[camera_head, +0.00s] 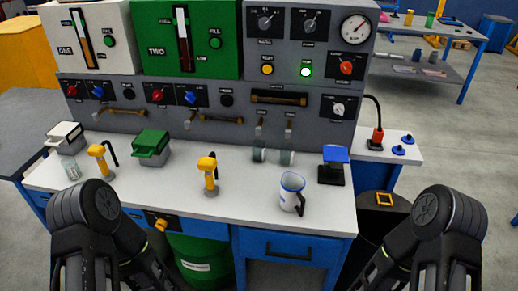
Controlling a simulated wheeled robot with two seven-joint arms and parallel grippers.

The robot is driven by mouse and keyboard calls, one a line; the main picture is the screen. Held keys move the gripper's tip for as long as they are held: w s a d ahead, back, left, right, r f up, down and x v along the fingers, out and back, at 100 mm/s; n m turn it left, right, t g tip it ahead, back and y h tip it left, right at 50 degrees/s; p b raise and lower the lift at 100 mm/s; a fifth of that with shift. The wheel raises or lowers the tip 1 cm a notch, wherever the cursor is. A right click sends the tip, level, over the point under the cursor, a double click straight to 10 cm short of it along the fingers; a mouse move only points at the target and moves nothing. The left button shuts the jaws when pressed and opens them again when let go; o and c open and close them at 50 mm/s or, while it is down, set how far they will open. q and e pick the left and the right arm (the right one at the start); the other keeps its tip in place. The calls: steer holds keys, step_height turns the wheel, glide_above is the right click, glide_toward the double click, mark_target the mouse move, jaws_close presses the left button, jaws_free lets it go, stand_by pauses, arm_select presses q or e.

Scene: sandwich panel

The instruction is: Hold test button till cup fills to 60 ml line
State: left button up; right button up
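A yellow button (267,69) and a lit green button (305,69) sit on the grey panel. Green buttons marked FILL are on panel ONE (109,41) and panel TWO (215,43). Two small clear cups, a left one (259,153) and a right one (286,158), stand below two small taps (259,124) (289,126). Another clear cup (71,168) is at the bench's left. Fill lines and contents are too small to tell. My black arms show at the bottom; both gripper fingertips are out of view.
On the white bench (245,207) stand a white jug with a blue rim (290,190), two yellow handheld tools (209,174) (100,158), a green box (151,146) and a black stand with a blue top (333,165). A green drum (203,262) is below. The front bench edge is fairly clear.

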jaws_close()
stand_by(1.6)
